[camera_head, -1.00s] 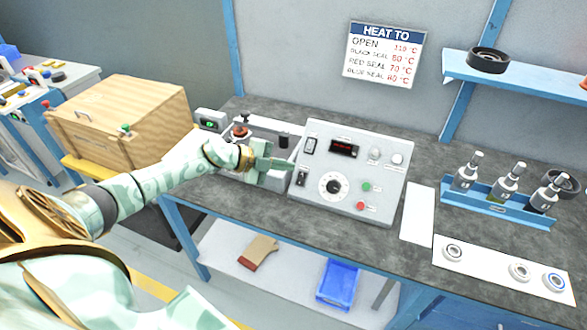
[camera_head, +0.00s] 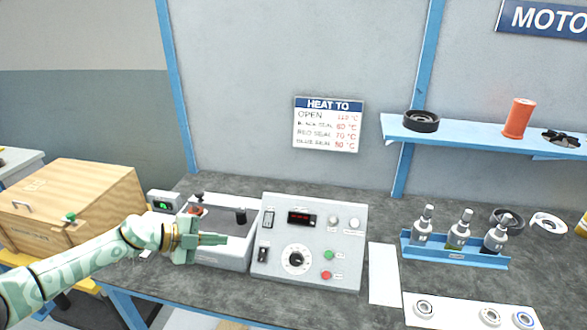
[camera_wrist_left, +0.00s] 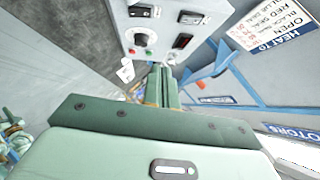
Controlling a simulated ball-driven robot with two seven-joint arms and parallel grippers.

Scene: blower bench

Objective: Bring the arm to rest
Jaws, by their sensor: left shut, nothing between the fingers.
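My left arm comes in from the left in the head view, pale green. My left gripper (camera_head: 222,239) is shut and empty. It is in front of the grey heater unit (camera_head: 238,258), just left of the control box (camera_head: 311,228) with its dial and red display. In the left wrist view the shut fingers (camera_wrist_left: 163,86) point toward the same control box (camera_wrist_left: 160,30). I cannot tell from these views whether the fingers touch anything. My right gripper is not in view.
A wooden crate (camera_head: 75,213) stands at the left. Rings lie on a white mat (camera_head: 452,318). A blue shelf (camera_head: 470,138) is on the wall. The dark bench top (camera_head: 385,220) is clear behind the control box.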

